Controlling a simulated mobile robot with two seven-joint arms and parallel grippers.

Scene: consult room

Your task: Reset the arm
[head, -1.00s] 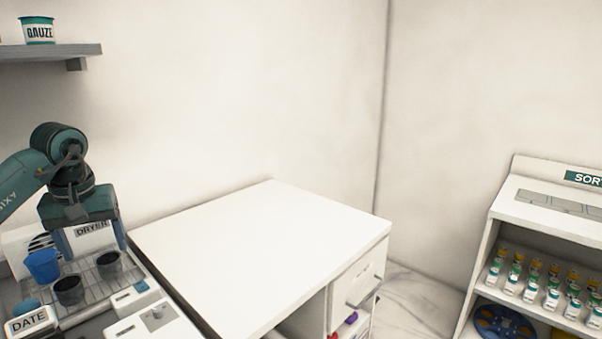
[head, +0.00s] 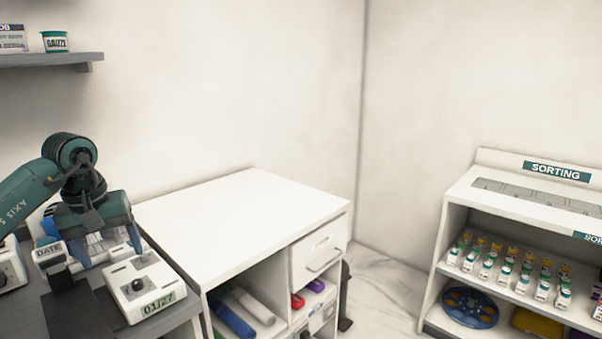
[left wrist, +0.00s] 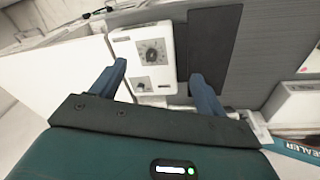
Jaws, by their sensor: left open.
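My left gripper (head: 96,241) is at the left of the head view, above the grey counter beside the white cabinet. In the left wrist view, its two blue fingers (left wrist: 162,88) stand wide apart with nothing between them. Beyond them are a white device with a dial (left wrist: 150,52) and a dark mat (left wrist: 214,50). The same dial device (head: 143,286), marked 01/27, shows in the head view just below and right of the gripper. The dryer area behind the gripper is mostly hidden. My right gripper is not in view.
A white cabinet (head: 240,212) with a bare top and a drawer (head: 319,250) stands right of the counter. A sorting shelf (head: 500,193) with several vials is at the right. A wall shelf (head: 50,60) holds a gauze tub (head: 55,42). A DATE block (head: 48,252) is by the gripper.

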